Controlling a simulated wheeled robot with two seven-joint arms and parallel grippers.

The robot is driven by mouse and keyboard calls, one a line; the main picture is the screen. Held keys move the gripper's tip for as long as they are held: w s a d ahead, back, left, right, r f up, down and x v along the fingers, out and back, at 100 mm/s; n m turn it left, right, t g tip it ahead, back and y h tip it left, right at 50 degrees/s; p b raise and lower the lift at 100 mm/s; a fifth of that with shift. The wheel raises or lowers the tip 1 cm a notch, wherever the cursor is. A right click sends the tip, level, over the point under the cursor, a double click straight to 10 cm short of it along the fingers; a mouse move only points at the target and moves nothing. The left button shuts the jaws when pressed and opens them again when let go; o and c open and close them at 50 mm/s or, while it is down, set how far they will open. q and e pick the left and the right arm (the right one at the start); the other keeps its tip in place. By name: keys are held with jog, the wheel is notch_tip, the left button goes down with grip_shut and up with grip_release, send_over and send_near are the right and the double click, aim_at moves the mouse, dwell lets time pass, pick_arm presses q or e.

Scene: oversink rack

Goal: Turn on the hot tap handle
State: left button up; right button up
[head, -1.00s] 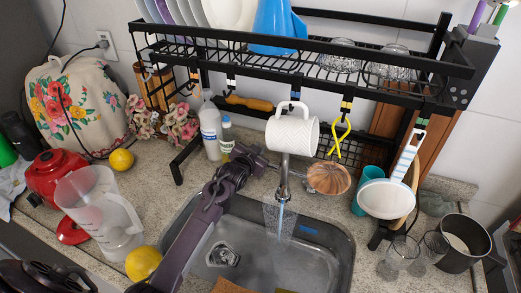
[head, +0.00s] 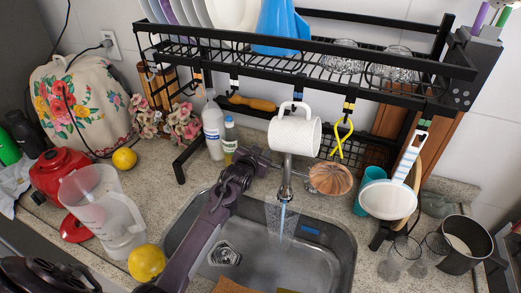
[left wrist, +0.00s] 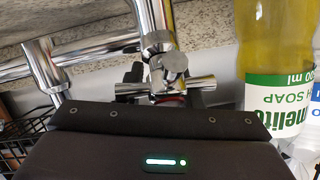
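The chrome tap (head: 286,182) stands at the back of the sink (head: 262,245), and water runs from its spout. My left gripper (head: 262,158) is behind the sink, just left of the tap, its fingers hard to make out in the head view. In the left wrist view the chrome tap handle (left wrist: 172,68) and a crossbar lie just beyond my gripper body. Dark finger parts (left wrist: 165,86) show apart on either side of the handle; contact cannot be told. My right gripper is out of view.
A soap bottle (head: 229,142) and a white bottle (head: 212,125) stand close left of my gripper. A clear jug (head: 100,210) stands left of the sink.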

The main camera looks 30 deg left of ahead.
pick_arm(q)
jog(key=shift+a, duration=0.15)
jog(key=b+v, duration=0.1)
jog(key=v, duration=0.6)
jog(key=shift+s, duration=0.35)
